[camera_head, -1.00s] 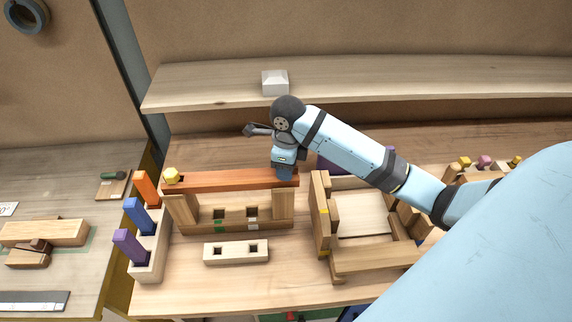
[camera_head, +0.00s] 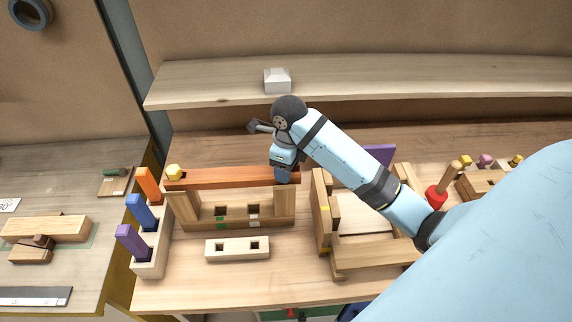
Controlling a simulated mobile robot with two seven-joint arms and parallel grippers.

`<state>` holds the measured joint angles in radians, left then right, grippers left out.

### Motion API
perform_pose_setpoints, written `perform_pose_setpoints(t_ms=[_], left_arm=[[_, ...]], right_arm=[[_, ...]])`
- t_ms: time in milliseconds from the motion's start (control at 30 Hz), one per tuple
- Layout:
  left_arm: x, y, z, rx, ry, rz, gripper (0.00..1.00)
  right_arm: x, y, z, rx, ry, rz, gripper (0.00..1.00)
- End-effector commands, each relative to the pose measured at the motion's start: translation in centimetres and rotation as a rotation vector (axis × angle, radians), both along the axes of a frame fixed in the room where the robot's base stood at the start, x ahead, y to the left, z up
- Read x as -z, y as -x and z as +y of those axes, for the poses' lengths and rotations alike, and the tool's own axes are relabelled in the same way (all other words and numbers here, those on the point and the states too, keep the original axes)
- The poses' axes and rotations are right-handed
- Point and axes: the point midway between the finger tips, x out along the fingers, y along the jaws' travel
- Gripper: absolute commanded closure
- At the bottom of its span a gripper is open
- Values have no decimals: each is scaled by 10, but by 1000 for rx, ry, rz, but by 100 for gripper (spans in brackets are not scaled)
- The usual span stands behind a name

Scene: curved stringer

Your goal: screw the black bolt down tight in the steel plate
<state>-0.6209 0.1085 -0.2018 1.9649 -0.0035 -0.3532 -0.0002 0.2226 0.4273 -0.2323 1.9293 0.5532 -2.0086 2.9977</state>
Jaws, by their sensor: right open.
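My right arm reaches in from the right. My right gripper (camera_head: 255,126) is at its end, pointing left above the bench, behind and above the right half of a reddish-brown wooden bar (camera_head: 225,179). It is small in the view, and its jaws are open with nothing visible between them. My left gripper is not in view.
The bar lies across wooden uprights. A pale block with two square holes (camera_head: 237,249) lies in front. A rack with coloured pegs (camera_head: 151,251) stands left, a wooden frame (camera_head: 378,258) right.

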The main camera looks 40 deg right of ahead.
Motion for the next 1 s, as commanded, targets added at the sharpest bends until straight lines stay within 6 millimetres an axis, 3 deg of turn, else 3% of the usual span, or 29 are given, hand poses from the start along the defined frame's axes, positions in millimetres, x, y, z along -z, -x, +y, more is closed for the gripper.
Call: perform_pose_setpoints(t_ms=[33, 367, 600, 867, 1000], left_arm=[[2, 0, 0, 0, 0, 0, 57], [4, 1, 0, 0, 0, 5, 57], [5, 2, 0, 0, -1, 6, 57], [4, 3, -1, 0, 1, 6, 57], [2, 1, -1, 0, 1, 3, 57]], right_arm=[[9, 3, -4, 7, 9, 21, 36], [9, 3, -6, -44, 13, 20, 36], [9, 0, -9, -395, 12, 20, 36], [7, -2, -9, -575, 8, 16, 36], [5, -8, -12, -781, 12, 14, 36]])
